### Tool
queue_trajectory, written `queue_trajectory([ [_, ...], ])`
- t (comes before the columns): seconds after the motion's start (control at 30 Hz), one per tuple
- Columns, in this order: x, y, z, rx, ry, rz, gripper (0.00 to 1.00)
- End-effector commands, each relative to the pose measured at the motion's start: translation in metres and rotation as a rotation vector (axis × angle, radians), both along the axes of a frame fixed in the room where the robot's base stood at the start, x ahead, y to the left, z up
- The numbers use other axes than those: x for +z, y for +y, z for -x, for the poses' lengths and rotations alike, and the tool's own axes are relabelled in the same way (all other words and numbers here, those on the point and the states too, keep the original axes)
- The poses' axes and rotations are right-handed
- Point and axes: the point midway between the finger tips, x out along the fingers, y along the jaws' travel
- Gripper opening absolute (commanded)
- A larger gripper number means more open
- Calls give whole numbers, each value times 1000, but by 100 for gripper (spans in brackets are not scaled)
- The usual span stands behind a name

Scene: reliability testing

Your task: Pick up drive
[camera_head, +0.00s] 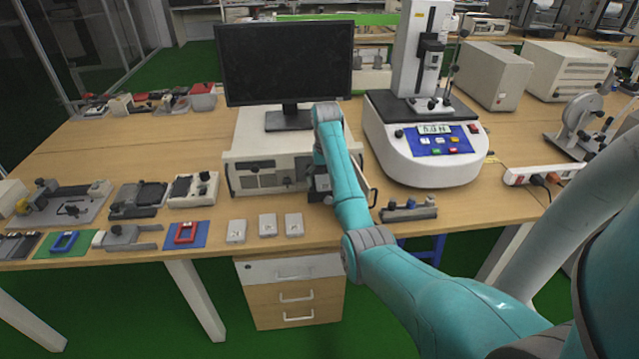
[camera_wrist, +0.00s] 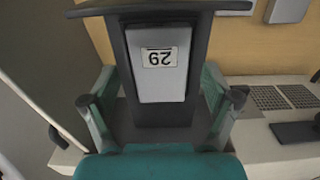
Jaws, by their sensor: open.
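Three small light grey boxes, which look like drives, lie in a row near the table's front edge: a left one (camera_head: 236,231), a middle one (camera_head: 268,225) and a right one (camera_head: 294,225). My gripper (camera_head: 320,194) is open, to the right of and behind the right box, in front of the white case; its fingertips are hard to make out. In the wrist view, two grey boxes (camera_wrist: 288,9) show at the top right edge, apart from my gripper. A dark mount with a grey block labelled 29, upside down, fills the middle there; I cannot tell whether it is mine.
The white case (camera_head: 245,178) with a monitor (camera_head: 285,65) on it stands behind the boxes. A white test stand (camera_head: 428,165) is on the right. A small metal fixture (camera_head: 408,210) lies at the front edge. Several fixtures and a red part (camera_head: 186,232) are on the left.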

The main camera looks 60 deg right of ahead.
Motion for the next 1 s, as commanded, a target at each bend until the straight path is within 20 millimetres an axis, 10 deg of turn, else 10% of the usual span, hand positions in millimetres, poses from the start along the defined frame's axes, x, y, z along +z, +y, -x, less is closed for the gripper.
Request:
queue_trajectory([
  [0.27, -3, 0, 1, 0, -1, 1, 88],
  [0.57, -3, 0, 1, 0, 0, 0, 20],
  [1.0, 17, 0, -8, 3, -3, 3, 20],
])
